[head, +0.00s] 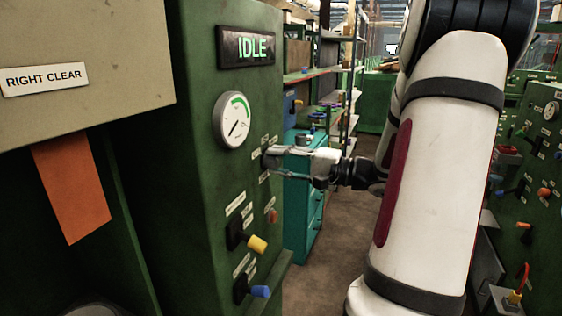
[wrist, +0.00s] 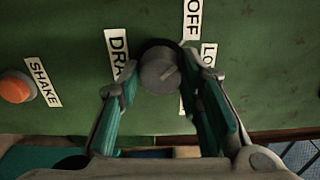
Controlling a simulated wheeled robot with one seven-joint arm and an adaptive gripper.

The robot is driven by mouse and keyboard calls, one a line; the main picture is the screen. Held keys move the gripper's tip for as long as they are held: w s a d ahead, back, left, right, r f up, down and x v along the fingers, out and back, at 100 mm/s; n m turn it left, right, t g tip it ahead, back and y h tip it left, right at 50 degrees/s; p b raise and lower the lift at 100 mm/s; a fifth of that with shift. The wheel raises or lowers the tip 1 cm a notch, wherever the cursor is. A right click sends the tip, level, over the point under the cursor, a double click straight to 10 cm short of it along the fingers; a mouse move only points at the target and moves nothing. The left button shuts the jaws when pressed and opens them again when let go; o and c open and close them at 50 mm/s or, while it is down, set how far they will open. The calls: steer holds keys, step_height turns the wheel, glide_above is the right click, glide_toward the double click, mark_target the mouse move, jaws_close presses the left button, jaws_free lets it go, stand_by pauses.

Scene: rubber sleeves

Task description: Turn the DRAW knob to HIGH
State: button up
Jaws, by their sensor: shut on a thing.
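The DRAW knob (wrist: 158,72) is a round grey dial on the green panel in the wrist view. Its pale pointer line slants to the upper right, roughly toward the LO… label (wrist: 208,55). The OFF label (wrist: 192,20) is above it and the partly covered DRA… label (wrist: 118,55) is at its left. My gripper (wrist: 160,76) is shut on the knob, one finger on each side. A HIGH label is not visible. In the head view my gripper (head: 272,159) meets the panel below the gauge and hides the knob.
The green cabinet carries an IDLE display (head: 248,47), a gauge (head: 233,119) with its needle low left, a yellow lever (head: 257,244) and a blue lever (head: 260,291). The orange SHAKE button (wrist: 15,88) is left of the knob. Teal drawers (head: 303,215) stand behind.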

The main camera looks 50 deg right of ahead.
steer(key=m+p, duration=0.2)
steer(key=m, duration=0.2)
steer(key=m+p, duration=0.2)
steer(key=m, duration=0.3)
steer(key=shift+s, duration=0.1)
steer(key=m+p, duration=0.2)
steer(key=m, duration=0.2)
steer(key=shift+m, duration=0.3)
steer(key=shift+m+p, duration=1)
steer(key=shift+m, duration=0.9)
steer(key=o, duration=1.2)
steer(key=shift+c, duration=0.2)
